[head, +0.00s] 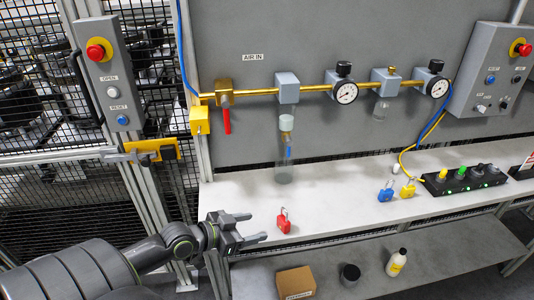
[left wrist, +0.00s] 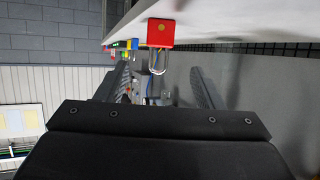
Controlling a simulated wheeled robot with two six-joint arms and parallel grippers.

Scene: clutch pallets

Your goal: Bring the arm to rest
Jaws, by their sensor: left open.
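My left gripper (head: 245,228) is open and empty at the front left edge of the white shelf (head: 240,200). Its arm comes in from the lower left of the head view. A red padlock (head: 284,220) lies on the shelf just right of the fingertips, apart from them. In the left wrist view the red padlock (left wrist: 161,33) shows beyond the two fingers (left wrist: 165,88), with its shackle towards them. My right gripper is not in view.
A blue padlock (head: 385,194) and a yellow padlock (head: 407,191) are further right, near a black switch strip (head: 465,178). The air pipe (head: 310,89) with gauges runs above. A box (head: 295,283) and bottle (head: 396,262) stand on the lower shelf.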

